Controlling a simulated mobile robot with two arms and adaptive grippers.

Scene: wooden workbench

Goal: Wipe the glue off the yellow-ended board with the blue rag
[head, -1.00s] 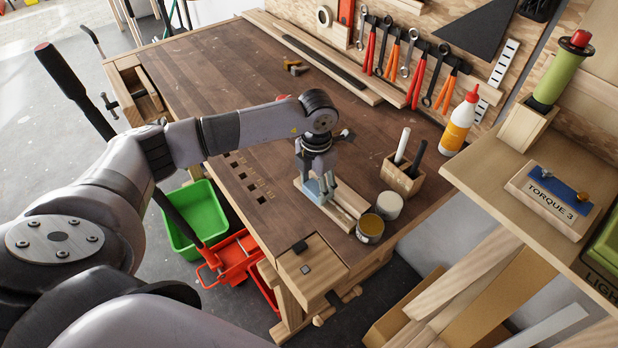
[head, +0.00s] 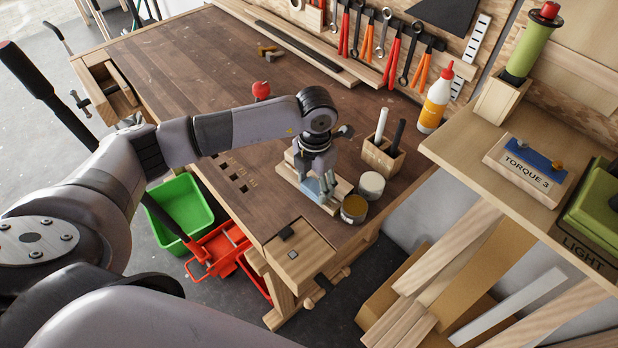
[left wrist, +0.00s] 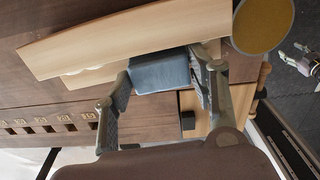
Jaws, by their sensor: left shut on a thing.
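My left gripper (head: 326,188) is shut on the blue rag (left wrist: 160,72), seen as a folded blue block between the fingers in the left wrist view. In the head view it is low over pale wooden boards (head: 291,172) near the front of the bench, at their end by the cans. In the left wrist view a pale board (left wrist: 120,38) crosses above the rag, with whitish spots, perhaps glue, at its lower edge. I cannot make out a yellow end or whether the rag touches wood. A mechanical part (left wrist: 303,62), perhaps my right gripper, shows at the right edge.
An open can (head: 354,209) and a white-topped can (head: 371,185) stand close right of the gripper. A pen holder (head: 383,158) and glue bottle (head: 435,100) are behind them. A red knob (head: 261,90) rises behind my arm. The bench's left middle is clear.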

